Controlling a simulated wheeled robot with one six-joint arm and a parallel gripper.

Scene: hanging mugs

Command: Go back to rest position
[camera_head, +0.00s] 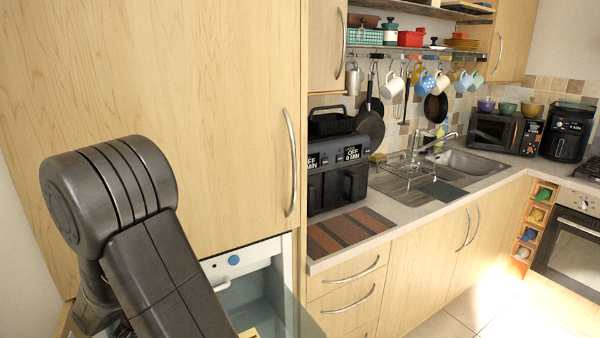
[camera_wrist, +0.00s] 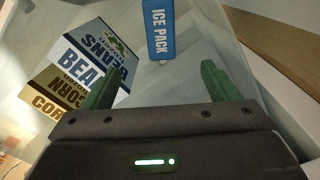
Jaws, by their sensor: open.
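My gripper (camera_wrist: 157,72) shows in the wrist view with its two green fingers spread wide. It is open and nothing sits between the fingers. Past the fingertips lies a blue ice pack (camera_wrist: 160,32), near the top middle. It is apart from both fingers. In the head view my arm's dark links fill the lower left in front of the tall wooden cabinet; my gripper is hidden there.
A beans box (camera_wrist: 92,58) and a corn box (camera_wrist: 45,92) lie left of the fingers. In the head view, an open white compartment (camera_head: 222,270) is beside my arm. A black air fryer (camera_head: 338,170) stands on the counter (camera_head: 408,212); mugs (camera_head: 393,84) hang above.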

